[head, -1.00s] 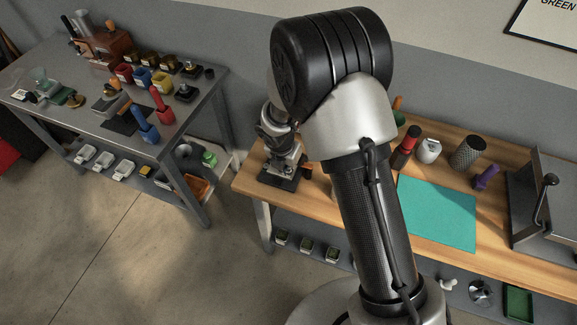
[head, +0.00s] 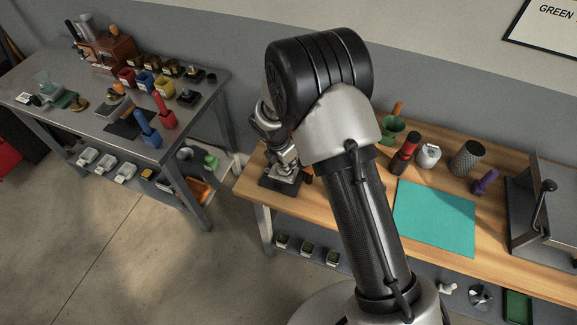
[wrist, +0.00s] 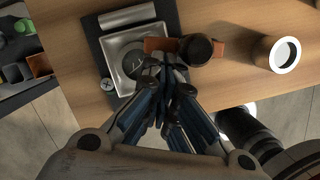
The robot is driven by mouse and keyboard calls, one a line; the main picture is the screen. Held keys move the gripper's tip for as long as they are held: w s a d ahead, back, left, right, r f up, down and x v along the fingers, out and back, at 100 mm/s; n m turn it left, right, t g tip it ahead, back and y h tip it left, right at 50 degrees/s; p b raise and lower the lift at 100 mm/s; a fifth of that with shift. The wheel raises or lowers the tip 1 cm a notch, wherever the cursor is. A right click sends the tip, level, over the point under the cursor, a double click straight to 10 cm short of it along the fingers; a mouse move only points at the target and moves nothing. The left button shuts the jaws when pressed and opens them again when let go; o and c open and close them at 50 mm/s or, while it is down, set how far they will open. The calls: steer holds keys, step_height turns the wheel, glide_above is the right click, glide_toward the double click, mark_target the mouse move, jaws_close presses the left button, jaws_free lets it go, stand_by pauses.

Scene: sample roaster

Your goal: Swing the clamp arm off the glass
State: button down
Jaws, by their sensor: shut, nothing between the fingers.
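The clamp arm (wrist: 155,45) is an orange-brown bar with a round black knob (wrist: 195,50), seen in the wrist view. Its left end reaches the right side of a square bright metal frame. A dark round disc (wrist: 128,64), which looks like the glass, lies inside the frame, partly hidden by my fingers. The frame sits on a dark base (wrist: 93,40); this base also shows in the head view (head: 278,184) at the bench's left end. My gripper (wrist: 167,66) is shut and empty, its tips just below the bar and left of the knob. I cannot tell whether they touch.
A white-topped cylinder (wrist: 284,55) stands right of the clamp on the wooden bench. In the head view, a teal mat (head: 435,218), a purple-handled tool (head: 485,181) and a grey machine (head: 535,220) lie further right. A cluttered metal table (head: 60,125) stands left across a gap.

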steer(key=w+m, duration=0.1)
steer(key=m, duration=0.1)
steer(key=shift+w+d+m+g, duration=0.15)
steer(key=shift+w+m+g, duration=0.15)
steer(key=shift+w+m, duration=0.1)
steer(key=w+m, duration=0.1)
steer(key=m, duration=0.1)
steer(key=d+m, duration=0.1)
steer(key=shift+w+d+m+g+h, duration=0.1)
steer(key=shift+w+m+g+h, duration=0.3)
steer(key=shift+w+d+m+g, duration=0.2)
steer(key=shift+w+d+m, duration=0.15)
steer(key=shift+m, duration=0.5)
steer(key=shift+w+d+m+g, duration=0.25)
steer(key=shift+d+m, duration=0.15)
steer(key=shift+m, duration=0.4)
steer(key=shift+w+d+m+g, duration=0.15)
steer(key=shift+w+d+m, duration=0.2)
steer(key=shift+m, duration=0.5)
steer(key=shift+d, duration=0.25)
steer(key=shift+w+d, duration=0.15)
steer(key=shift+d, duration=0.05)
